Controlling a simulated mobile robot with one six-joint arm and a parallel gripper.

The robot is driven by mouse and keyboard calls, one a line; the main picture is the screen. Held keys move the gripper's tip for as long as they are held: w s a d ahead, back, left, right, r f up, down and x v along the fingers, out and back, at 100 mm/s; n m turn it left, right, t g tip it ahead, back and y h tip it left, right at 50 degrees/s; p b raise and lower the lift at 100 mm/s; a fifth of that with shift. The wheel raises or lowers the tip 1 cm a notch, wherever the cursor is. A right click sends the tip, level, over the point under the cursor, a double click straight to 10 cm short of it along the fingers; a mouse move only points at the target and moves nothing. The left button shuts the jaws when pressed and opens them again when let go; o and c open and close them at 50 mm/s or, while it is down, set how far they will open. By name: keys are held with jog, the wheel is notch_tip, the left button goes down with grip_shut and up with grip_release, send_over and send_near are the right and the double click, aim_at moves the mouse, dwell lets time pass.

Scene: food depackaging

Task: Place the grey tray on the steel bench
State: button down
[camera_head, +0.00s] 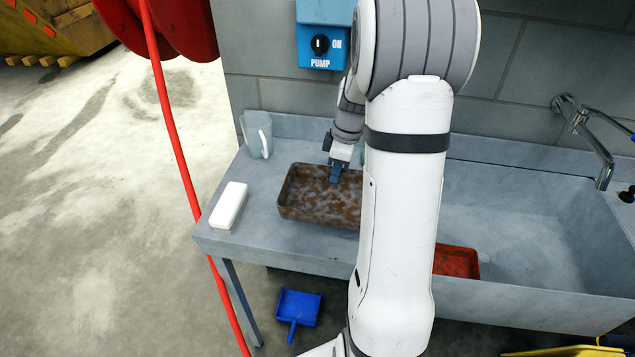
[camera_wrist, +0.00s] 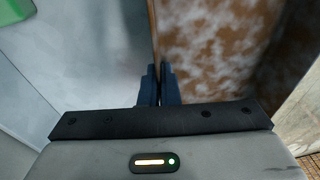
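The tray (camera_head: 318,204) is a rectangular, shallow-walled container with brown stains and whitish-grey patches. It is at the left part of the steel bench (camera_head: 262,235), level or nearly so; I cannot tell whether it rests on the bench or hangs just above it. My gripper (camera_head: 337,173) is at the tray's back edge, fingers pointing down. In the wrist view, my gripper's blue fingers (camera_wrist: 159,88) are close together with the wall of the tray (camera_wrist: 215,50) between them. My arm hides the tray's right end in the head view.
A white block (camera_head: 229,207) lies left of the tray, and a pale jug (camera_head: 257,135) stands behind it. A sink (camera_head: 520,225) with a tap (camera_head: 598,150) is at the right. A red tray (camera_head: 456,262) shows partly behind my arm. A red hose (camera_head: 172,125) hangs at the left.

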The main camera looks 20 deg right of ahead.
aim_at(332, 190)
jog(key=f, duration=0.4)
jog(key=f+p, duration=0.1)
jog(key=f, duration=0.1)
jog(key=shift+w+a+f, duration=0.25)
jog(key=shift+f, duration=0.05)
jog(key=shift+s, duration=0.1)
jog(key=c, duration=2.1)
grip_release()
jog(key=shift+f+b, duration=0.15)
jog(key=shift+b, duration=0.15)
jog(key=shift+c, duration=0.2)
jog(key=o, duration=0.5)
jog(key=shift+c, duration=0.2)
